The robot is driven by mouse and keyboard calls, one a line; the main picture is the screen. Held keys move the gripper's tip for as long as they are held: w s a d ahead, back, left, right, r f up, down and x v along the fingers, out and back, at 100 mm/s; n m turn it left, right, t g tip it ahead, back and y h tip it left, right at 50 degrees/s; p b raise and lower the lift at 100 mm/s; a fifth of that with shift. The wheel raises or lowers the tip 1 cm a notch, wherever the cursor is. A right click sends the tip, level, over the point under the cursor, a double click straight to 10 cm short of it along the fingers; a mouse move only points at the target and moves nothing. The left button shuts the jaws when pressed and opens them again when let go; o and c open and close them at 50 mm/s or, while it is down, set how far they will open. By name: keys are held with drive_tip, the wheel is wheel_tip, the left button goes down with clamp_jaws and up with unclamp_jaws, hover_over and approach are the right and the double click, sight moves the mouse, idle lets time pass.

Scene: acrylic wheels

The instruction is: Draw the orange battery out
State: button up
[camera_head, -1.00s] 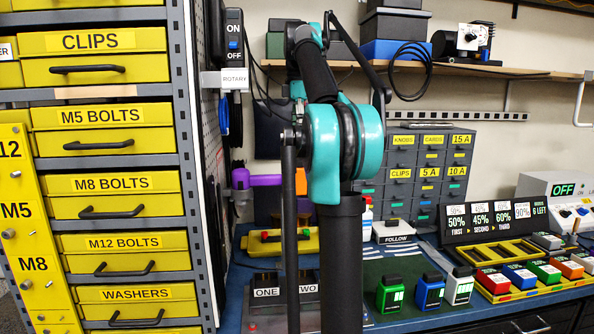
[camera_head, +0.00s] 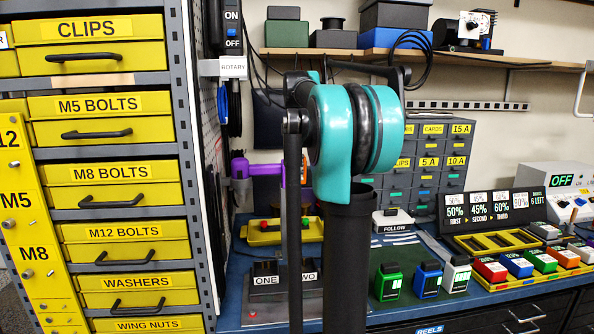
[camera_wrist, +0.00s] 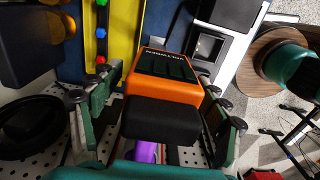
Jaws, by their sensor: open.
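The orange battery (camera_wrist: 160,75) fills the middle of the wrist view, with a dark block (camera_wrist: 160,118) at its near end. A purple tool part (camera_wrist: 146,152) shows just below that block. My gripper (camera_wrist: 163,85) is open, with one green finger on each side of the battery; I cannot tell whether either touches it. In the head view, the purple tool (camera_head: 258,169) is beside the pegboard, with a bit of orange next to it, partly hidden by my arm. My gripper is hidden there.
A yellow tray (camera_head: 278,230) and a dark stand labelled ONE and TWO (camera_head: 280,284) are on the blue bench. Green, blue and white batteries stand to the right. A pegboard and yellow drawers (camera_head: 118,174) stand at left.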

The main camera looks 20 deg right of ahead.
drive_tip(key=shift+f, duration=0.1)
drive_tip(key=shift+c, duration=0.6)
drive_tip(key=c, duration=1.4)
drive_tip(key=o, duration=0.9)
drive_tip(key=shift+c, duration=0.2)
drive_tip(key=c, duration=0.7)
